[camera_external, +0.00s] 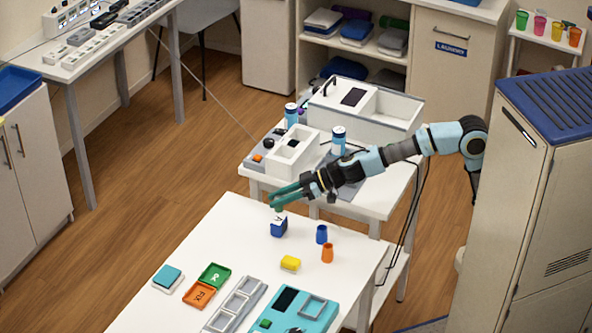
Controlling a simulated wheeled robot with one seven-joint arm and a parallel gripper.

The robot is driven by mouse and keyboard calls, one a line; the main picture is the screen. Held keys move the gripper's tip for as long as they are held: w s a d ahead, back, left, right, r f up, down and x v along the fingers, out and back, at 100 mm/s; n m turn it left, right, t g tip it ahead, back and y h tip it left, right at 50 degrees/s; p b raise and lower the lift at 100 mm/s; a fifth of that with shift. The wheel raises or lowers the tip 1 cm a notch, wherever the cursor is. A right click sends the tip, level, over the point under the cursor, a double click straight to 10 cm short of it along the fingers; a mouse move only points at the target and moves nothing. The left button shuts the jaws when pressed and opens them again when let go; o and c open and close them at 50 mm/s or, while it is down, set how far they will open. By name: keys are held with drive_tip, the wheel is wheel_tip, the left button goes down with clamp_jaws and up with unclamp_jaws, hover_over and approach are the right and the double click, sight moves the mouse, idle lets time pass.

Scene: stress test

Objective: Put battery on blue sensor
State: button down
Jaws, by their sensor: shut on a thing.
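My arm reaches in from the right, and my gripper (274,201) has its long teal fingers over the far part of the white table. It is shut on a small greenish piece (279,209), which I take for the battery; it is tiny and partly hidden by the fingers. Directly below is a dark blue block with a white mark, which I take for the blue sensor (279,228). It stands upright on the table. The held piece is at or just above the block's top; I cannot tell whether they touch.
Green (214,276) and orange (199,294) trays lie nearer the front. A cluttered side table (376,200) stands behind.

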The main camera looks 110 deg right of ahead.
drive_tip(key=shift+f+b, duration=1.5)
drive_tip(key=shift+f, duration=0.15)
drive_tip(key=shift+f, duration=0.15)
drive_tip(key=c, duration=0.6)
unclamp_jaws()
drive_tip(key=shift+r, duration=0.25)
wheel_tip(320, 180, up, 3)
drive_tip(key=s+p, duration=0.2)
drive_tip(key=s, duration=0.1)
wheel_tip(320, 180, up, 5)
drive_tip(key=p, duration=0.6)
hover_over(279, 207)
drive_tip(key=s, duration=0.3)
drive_tip(key=shift+d, duration=0.35)
